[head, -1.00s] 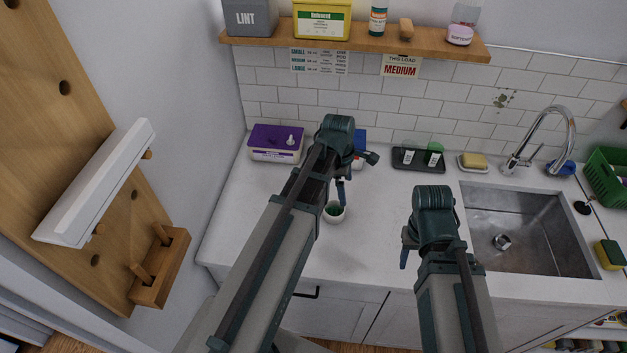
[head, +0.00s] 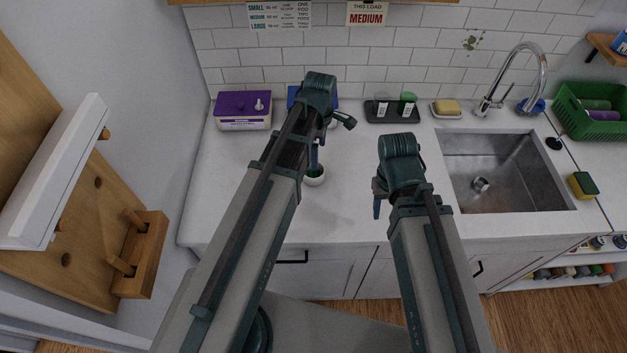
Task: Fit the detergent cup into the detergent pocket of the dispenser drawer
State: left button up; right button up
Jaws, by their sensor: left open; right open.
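My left gripper (head: 316,158) points down just above or beside this cup; contact cannot be told. It is open, with its jaws seen nearly edge-on. My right gripper (head: 377,206) is open and empty over the counter, right of the cup and left of the sink. Two small green-and-white containers (head: 407,104) stand on a dark tray (head: 392,118) at the back; I cannot tell which item is the detergent cup. I cannot make out the dispenser drawer or its pocket.
A purple-lidded box (head: 243,110) stands at the back left; a blue object behind my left arm is partly hidden. The sink (head: 505,180) with its faucet (head: 540,70) is right. A wooden pegboard (head: 75,225) holds a white piece (head: 55,180). The counter's middle is clear.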

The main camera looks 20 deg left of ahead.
aim_at(312, 182)
pick_arm(q)
notch_tip(312, 182, down, 3)
jog(key=shift+f+b, duration=0.2)
jog(key=shift+b, duration=0.9)
pick_arm(e)
notch_tip(312, 182, down, 3)
jog(key=shift+f, duration=0.15)
jog(key=shift+f, duration=0.1)
pick_arm(q)
jog(key=f+b, duration=0.5)
jog(key=shift+a+f, duration=0.15)
jog(key=shift+a, duration=0.2)
pick_arm(e)
notch_tip(312, 182, down, 5)
jog(key=shift+f, duration=0.1)
pick_arm(q)
jog(key=c, duration=1.3)
jog(key=shift+r, duration=0.25)
pick_arm(e)
jog(key=shift+r, duration=0.25)
